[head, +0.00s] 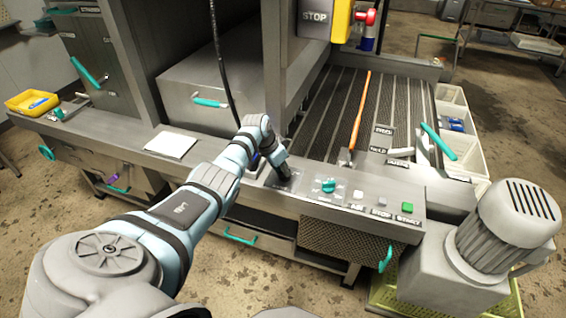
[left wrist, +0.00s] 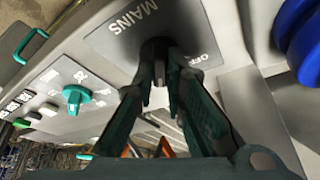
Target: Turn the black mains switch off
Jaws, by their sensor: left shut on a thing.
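The black mains switch (left wrist: 154,46) sits on a dark plate (left wrist: 118,28) lettered MAINS, with a second label reading OFF beside it. My left gripper (left wrist: 160,68) is over the plate, its two fingers shut on the switch from either side. The fingers hide part of the switch, so I cannot tell which way it points. In the head view my left gripper (head: 281,168) reaches down to the front control ledge and covers most of the switch. My right gripper is not in view.
A teal rotary knob (head: 328,186) stands just right of the mains plate. White, grey and green buttons (head: 407,208) follow along the ledge. A blue round part (left wrist: 302,40) is close beside the gripper. A white sheet (head: 171,144) lies to the left.

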